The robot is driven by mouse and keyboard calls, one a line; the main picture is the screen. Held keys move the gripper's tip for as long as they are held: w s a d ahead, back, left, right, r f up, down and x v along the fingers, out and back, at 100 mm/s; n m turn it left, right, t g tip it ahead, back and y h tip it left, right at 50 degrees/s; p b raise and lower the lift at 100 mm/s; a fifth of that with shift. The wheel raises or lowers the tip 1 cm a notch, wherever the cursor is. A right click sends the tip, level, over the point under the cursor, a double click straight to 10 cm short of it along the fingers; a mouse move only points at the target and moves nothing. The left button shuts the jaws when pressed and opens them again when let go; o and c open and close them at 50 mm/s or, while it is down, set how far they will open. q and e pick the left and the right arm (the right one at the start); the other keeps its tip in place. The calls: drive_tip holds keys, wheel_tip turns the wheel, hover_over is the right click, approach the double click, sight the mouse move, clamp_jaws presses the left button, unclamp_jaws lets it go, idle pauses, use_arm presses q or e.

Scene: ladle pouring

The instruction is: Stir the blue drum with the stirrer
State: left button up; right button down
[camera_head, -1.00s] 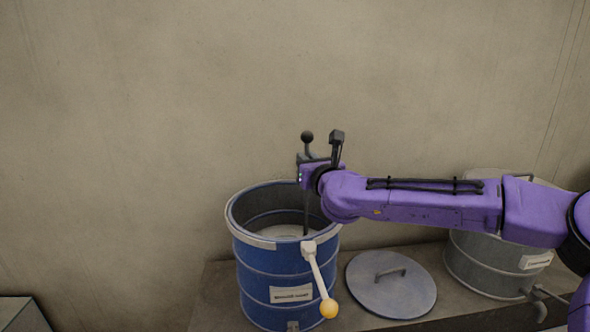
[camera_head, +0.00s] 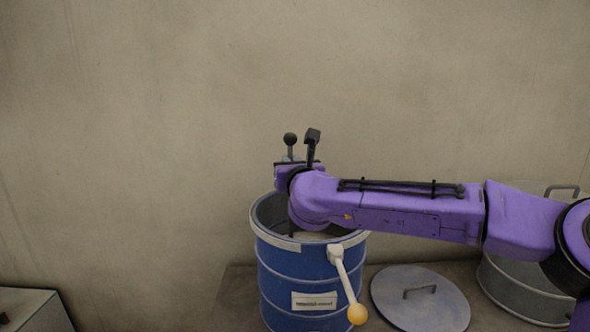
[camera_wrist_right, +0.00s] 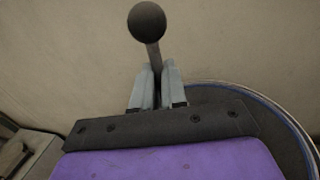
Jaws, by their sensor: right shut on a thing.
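The blue drum (camera_head: 315,277) stands open on the bench, with a white label on its front. The stirrer (camera_head: 290,139) is a dark rod with a black ball at its top; its shaft goes down into the drum behind my arm. My right gripper (camera_head: 289,160) is above the drum's left part, shut on the stirrer just below the ball. The right wrist view shows the ball (camera_wrist_right: 147,21) above the two grey fingers (camera_wrist_right: 156,88), which close around the rod. The stirrer's lower end is hidden inside the drum. My left gripper is not in view.
A white lever with a yellow knob (camera_head: 357,313) sticks out from the drum's front right. A grey lid (camera_head: 420,296) lies to the right, and a grey metal container (camera_head: 520,290) stands beyond it, partly behind my arm. A wall is behind.

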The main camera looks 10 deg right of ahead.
drive_tip(key=s+d+b, duration=0.3)
drive_tip(key=s+d, duration=0.1)
drive_tip(key=s, duration=0.1)
drive_tip(key=w+d+p, duration=0.2)
drive_tip(key=w+d, duration=0.3)
drive_tip(key=d, duration=0.2)
drive_tip(key=a+r+p, duration=0.2)
drive_tip(key=a+r, duration=0.3)
drive_tip(key=a, duration=0.1)
use_arm(q)
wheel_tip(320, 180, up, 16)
drive_tip(key=p, duration=1.5)
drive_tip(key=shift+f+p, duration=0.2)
drive_tip(key=shift+p, duration=0.1)
use_arm(e)
wheel_tip(320, 180, up, 26)
drive_tip(key=shift+w+f, duration=0.25)
drive_tip(key=shift+w, duration=0.1)
drive_tip(key=shift+d, duration=0.15)
